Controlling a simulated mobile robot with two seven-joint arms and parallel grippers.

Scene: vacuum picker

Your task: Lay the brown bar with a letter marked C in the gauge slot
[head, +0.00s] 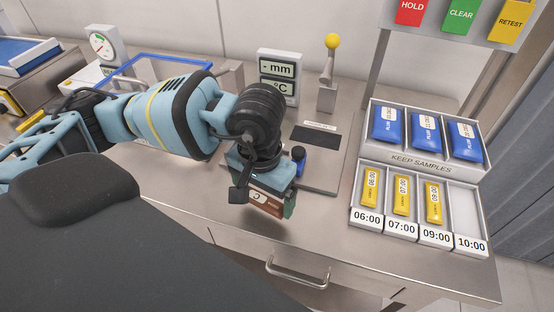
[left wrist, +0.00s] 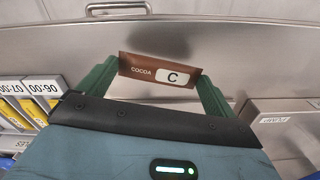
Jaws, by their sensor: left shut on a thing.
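My left gripper (head: 268,206) is shut on the brown bar (head: 256,197), held above the front part of the steel bench. In the left wrist view the brown bar (left wrist: 150,72), marked COCOA and C, lies crosswise between the green fingers, gripped at its ends. Behind the gripper, the gauge has a grey base plate (head: 322,172) with a dark rectangular recess (head: 314,138), which looks like the slot. A small label sits at its back edge, too small to read. A lever with a yellow ball (head: 332,41) stands behind it. My right gripper is not in view.
A display (head: 279,68) reads "- mm" and "°C". At right, a sample rack (head: 425,165) holds blue packs, and a tray (head: 466,216) holds yellow bars at 06:00, 07:00 and 09:00; 10:00 is empty.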

